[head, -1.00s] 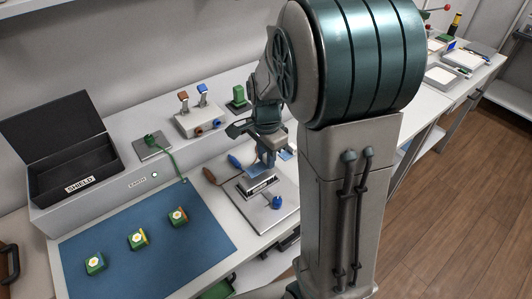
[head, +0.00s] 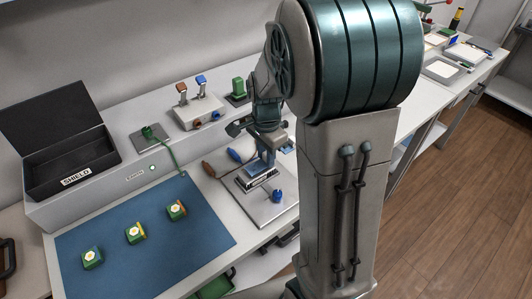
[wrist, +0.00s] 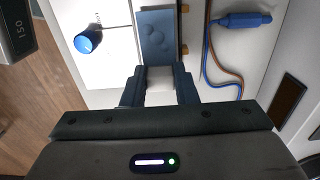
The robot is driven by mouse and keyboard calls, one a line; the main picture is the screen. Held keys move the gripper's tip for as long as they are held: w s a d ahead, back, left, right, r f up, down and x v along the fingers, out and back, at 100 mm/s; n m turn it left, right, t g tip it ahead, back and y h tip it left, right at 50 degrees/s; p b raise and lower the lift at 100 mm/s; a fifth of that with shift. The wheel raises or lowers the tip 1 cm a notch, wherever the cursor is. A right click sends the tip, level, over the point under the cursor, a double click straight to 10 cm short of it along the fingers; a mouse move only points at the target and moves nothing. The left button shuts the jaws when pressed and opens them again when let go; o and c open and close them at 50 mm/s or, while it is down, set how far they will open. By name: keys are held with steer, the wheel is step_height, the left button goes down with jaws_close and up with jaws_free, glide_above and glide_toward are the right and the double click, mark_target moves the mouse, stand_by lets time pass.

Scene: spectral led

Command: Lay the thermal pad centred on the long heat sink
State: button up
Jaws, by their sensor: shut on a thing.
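My gripper (head: 268,138) points down over the white board (head: 265,212) on the bench. In the wrist view my gripper (wrist: 158,82) is shut on a pale tab at the near end of a blue slab with round bumps, which I take as the thermal pad (wrist: 156,34). In the head view the pad (head: 266,156) hangs below the jaws, close above or touching the long heat sink (head: 256,180), a silver ribbed block on the board. I cannot tell whether they touch. In the wrist view the pad seems to hide most of the heat sink.
A blue knob (head: 277,195) stands on the board near the heat sink. Brown and blue leads (head: 212,170) lie behind it. A blue mat (head: 150,245) with several green blocks, a black SHIELD box (head: 62,150) and a switch box (head: 193,112) are to the left.

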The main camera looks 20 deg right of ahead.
steer(key=shift+f+b, duration=0.3)
steer(key=shift+f, duration=0.15)
steer(key=o, duration=1)
step_height(320, 180, up, 14)
steer(key=s+a+f+n+t, duration=0.1)
steer(key=s+n, duration=0.3)
steer(key=s, duration=0.1)
steer(key=s+a+f+n+t, duration=0.1)
steer(key=s+f+n, duration=0.1)
steer(key=s+n, duration=0.3)
steer(key=s+a+f+n, duration=0.1)
steer(key=s+n, duration=0.3)
steer(key=n, duration=0.1)
steer(key=shift+s+f+t+p, duration=0.15)
steer(key=shift+s+t+p, duration=0.15)
steer(key=shift+s+t, duration=0.1)
